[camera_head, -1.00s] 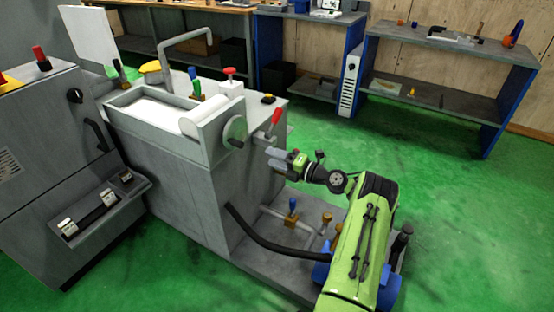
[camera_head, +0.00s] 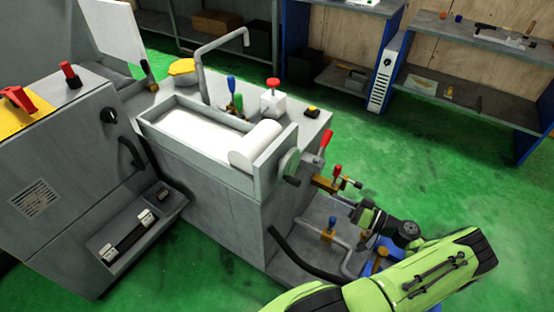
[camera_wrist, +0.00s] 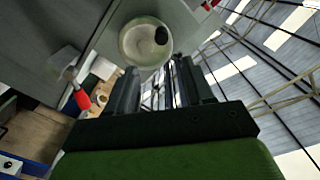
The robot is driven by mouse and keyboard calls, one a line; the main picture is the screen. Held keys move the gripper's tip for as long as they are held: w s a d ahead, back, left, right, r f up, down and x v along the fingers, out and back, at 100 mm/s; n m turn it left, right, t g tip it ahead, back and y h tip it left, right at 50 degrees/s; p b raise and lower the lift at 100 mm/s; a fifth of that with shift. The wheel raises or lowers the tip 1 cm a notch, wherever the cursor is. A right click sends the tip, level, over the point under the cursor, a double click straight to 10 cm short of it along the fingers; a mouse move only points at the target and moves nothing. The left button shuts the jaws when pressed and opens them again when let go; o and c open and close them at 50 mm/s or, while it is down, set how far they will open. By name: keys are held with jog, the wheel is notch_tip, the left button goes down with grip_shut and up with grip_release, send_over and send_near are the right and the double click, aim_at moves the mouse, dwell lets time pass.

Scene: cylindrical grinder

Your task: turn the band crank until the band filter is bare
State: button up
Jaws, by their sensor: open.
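The band filter is a grey tray (camera_head: 160,122) on top of the grey cabinet, with a white band (camera_head: 195,128) lying along it and a white roll (camera_head: 258,143) at its right end. The band crank is a pale round disc (camera_head: 290,164) on the tray's end wall, with a dark knob (camera_head: 292,181) low on it. In the wrist view the crank disc (camera_wrist: 138,45) and its dark knob (camera_wrist: 161,35) show just beyond my fingers. My gripper (camera_wrist: 155,72) is open and empty. In the head view my gripper (camera_head: 340,198) is right of and below the crank, apart from it.
A red-handled lever (camera_head: 325,141) stands just right of the crank. A brass valve with a red handle (camera_head: 337,170) is near my fingers. A blue-handled valve (camera_head: 331,225) and pipes lie below. Green floor (camera_head: 430,170) is clear to the right, before the shelves.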

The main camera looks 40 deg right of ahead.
aim_at(293, 184)
jog(key=x, duration=1.5)
jog(key=shift+w+a, duration=0.1)
jog(key=shift+w, duration=0.1)
grip_shut()
jog(key=f+n+b, duration=0.1)
jog(key=b, duration=0.2)
jog(key=shift+f+n, duration=0.35)
jog(key=shift+n, duration=0.05)
jog(key=n+b, duration=0.2)
jog(key=shift+f+n, duration=0.3)
grip_release()
